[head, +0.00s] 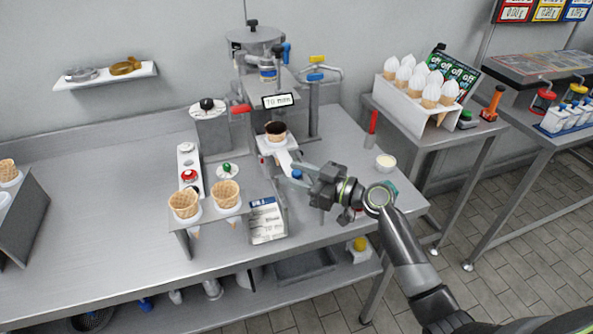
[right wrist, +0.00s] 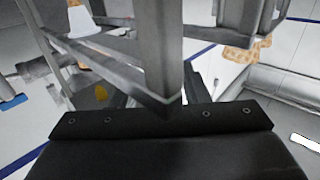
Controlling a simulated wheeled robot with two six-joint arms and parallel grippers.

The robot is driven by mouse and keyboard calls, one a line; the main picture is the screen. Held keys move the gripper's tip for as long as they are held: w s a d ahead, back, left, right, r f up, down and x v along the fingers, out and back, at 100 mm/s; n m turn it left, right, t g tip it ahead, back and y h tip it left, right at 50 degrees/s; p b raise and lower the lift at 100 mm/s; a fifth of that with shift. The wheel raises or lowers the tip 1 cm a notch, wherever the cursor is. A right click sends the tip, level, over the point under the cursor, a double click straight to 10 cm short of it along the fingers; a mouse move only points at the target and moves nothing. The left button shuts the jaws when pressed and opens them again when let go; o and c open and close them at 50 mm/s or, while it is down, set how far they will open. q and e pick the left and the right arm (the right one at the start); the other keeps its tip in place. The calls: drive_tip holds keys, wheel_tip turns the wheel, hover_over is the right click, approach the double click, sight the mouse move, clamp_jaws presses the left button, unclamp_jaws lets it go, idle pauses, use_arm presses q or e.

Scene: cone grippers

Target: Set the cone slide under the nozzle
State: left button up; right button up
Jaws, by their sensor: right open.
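The white cone slide (head: 284,160) sits on the bench at the front of the dispensing machine (head: 257,45). A cone with a dark inside (head: 276,134) stands upright in it, just below the "70 mm" display (head: 277,101). A blue-banded part, perhaps the nozzle (head: 268,74), hangs behind the display; I cannot tell whether the cone is in line with it. My right gripper (head: 299,173) is open, with its fingers around or beside a blue knob (head: 297,174) at the slide's near end; contact is unclear. The right wrist view shows mostly my gripper and blurred metalwork. My left gripper is not in view.
The bench's left half (head: 90,215) is mostly clear.

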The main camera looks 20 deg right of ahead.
sight(291, 170)
clamp_jaws()
idle(0.3)
drive_tip(key=shift+w+f+b, duration=0.1)
drive_tip(key=shift+w+b, duration=0.15)
drive_tip(key=shift+b, duration=0.15)
drive_tip(key=w+b, duration=0.3)
drive_tip(key=shift+w+a+f+b, duration=0.1)
drive_tip(key=shift+w+b, duration=0.25)
drive_tip(key=shift+b, duration=0.05)
drive_tip(key=shift+w+r, duration=0.2)
drive_tip(key=shift+w, duration=0.05)
drive_tip(key=shift+r, duration=0.15)
